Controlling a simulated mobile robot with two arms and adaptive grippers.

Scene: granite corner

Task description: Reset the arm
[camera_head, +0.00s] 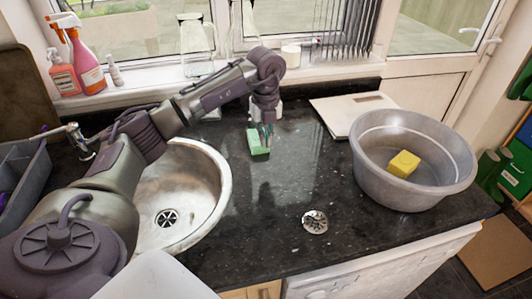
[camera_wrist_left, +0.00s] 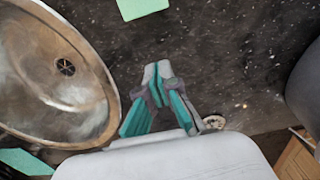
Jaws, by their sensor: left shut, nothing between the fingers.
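My left arm reaches in from the left over the sink. My left gripper (camera_head: 267,132) points down above the dark counter, beside a green sponge block (camera_head: 258,142) in the head view. In the left wrist view the fingertips of my left gripper (camera_wrist_left: 157,72) meet with nothing between them. The green block (camera_wrist_left: 142,8) shows at the top edge there, apart from the fingers. My right gripper is not in view.
A round metal sink (camera_head: 215,190) lies left of the gripper. A grey basin (camera_head: 370,185) with a yellow sponge (camera_head: 403,164) stands at the right. A metal strainer (camera_head: 314,221) lies at the front. Spray bottles (camera_head: 88,70) stand on the sill.

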